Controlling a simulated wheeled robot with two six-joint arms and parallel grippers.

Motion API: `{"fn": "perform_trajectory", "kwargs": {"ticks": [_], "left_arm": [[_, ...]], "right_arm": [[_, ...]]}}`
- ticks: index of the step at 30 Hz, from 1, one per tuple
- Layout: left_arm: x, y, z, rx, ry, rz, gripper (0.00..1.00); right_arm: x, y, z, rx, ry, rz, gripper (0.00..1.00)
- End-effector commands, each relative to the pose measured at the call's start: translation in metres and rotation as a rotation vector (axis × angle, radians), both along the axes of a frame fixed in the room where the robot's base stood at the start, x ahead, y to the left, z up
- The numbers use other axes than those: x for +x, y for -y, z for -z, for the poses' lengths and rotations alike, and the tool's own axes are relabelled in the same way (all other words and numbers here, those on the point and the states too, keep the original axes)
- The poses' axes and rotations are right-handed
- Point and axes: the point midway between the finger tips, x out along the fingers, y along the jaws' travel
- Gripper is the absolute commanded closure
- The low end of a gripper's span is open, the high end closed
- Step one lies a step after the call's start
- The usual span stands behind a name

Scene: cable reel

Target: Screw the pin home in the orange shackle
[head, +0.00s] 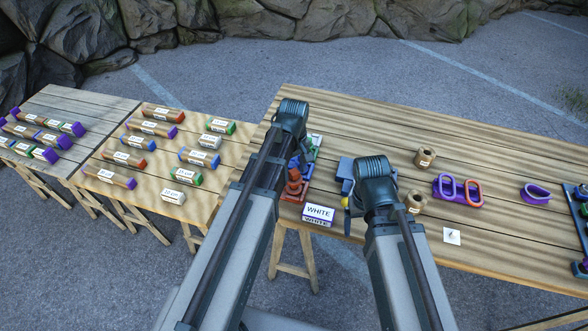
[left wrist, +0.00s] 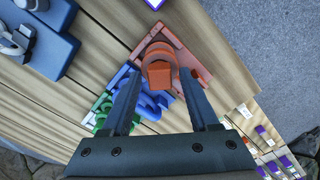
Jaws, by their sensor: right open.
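The orange shackle (left wrist: 157,52) stands on an orange base in the left wrist view, a rounded ring with an orange block at its near side. In the head view the orange shackle (head: 294,186) shows just right of my left forearm. My left gripper (left wrist: 162,75) is open, its fingers apart on either side of the block; I cannot tell whether they touch it. Blue (left wrist: 148,105) and green (left wrist: 104,112) shackles sit beside it. My right gripper (head: 370,180) is open over the table; its fingertips are mostly hidden by its own wrist. I cannot tell how far in the pin is.
A WHITE-labelled box (head: 318,216) stands near the table's front edge. A blue fixture (head: 345,172) is beside my right gripper. Wooden rings (head: 424,157), a purple block with rings (head: 448,190) and a purple ring (head: 536,194) lie to the right. The table's back is clear.

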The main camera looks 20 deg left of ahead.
Motion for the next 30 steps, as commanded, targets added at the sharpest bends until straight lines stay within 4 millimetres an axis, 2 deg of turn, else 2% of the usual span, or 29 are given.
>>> {"fn": "perform_trajectory", "kwargs": {"ticks": [11,30], "left_arm": [[0.0,0.0,-0.003,0.0,0.0,0.0,0.39],[0.0,0.0,-0.046,0.0,0.0,0.0,0.39]], "right_arm": [[0.0,0.0,-0.003,0.0,0.0,0.0,0.12],[0.0,0.0,-0.046,0.0,0.0,0.0,0.12]]}}
